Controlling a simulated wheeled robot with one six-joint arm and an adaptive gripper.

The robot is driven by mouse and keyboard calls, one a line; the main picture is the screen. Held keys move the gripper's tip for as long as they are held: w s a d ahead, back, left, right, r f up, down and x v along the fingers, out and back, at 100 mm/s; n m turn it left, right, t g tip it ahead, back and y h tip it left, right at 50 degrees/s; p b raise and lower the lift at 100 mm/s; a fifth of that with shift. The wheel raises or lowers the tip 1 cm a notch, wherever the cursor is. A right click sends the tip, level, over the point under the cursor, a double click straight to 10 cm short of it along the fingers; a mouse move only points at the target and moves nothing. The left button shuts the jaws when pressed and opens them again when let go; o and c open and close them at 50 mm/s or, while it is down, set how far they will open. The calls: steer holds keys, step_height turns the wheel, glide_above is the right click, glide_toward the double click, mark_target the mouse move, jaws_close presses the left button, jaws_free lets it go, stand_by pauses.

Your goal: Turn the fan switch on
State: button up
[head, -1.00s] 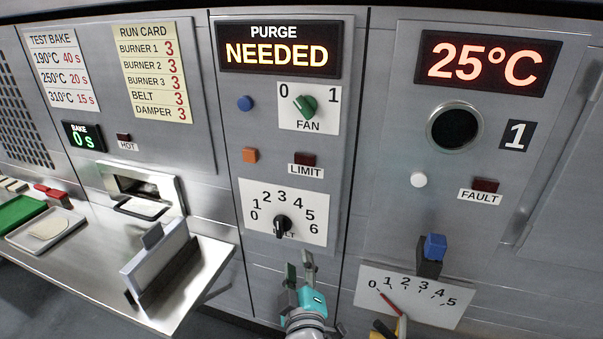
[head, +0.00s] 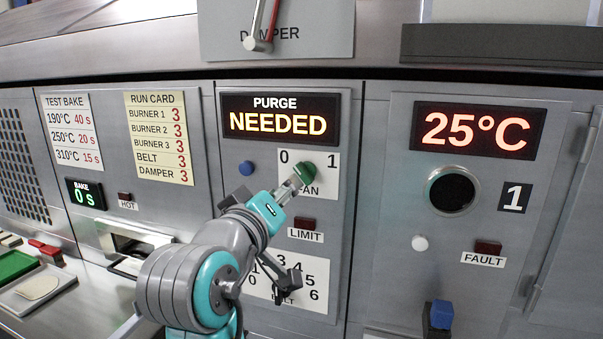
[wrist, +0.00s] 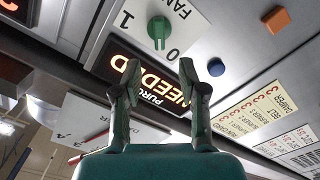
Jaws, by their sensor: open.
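The green fan knob (head: 305,172) is on a white plate marked 0 and 1, right of the blue button. In the wrist view the fan knob (wrist: 159,29) appears upside down, its pointer toward the 0. My gripper (head: 293,184) is raised in front of the plate, at the knob's lower left in the head view, and partly hides the plate and FAN label. In the wrist view my gripper (wrist: 160,68) is open and empty, and the knob shows beyond the fingertips, not between them.
A blue button (head: 246,168) sits left of the fan plate. The orange button (wrist: 276,19) shows in the wrist view. The belt dial plate (head: 318,285) is below, partly behind my arm. The purge display (head: 280,117) reads NEEDED. A damper lever (head: 262,42) is above.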

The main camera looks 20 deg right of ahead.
mark_target(300, 174)
steer(key=x, duration=1)
steer(key=shift+w+d, duration=0.2)
steer(key=shift+w, duration=0.1)
jaws_close()
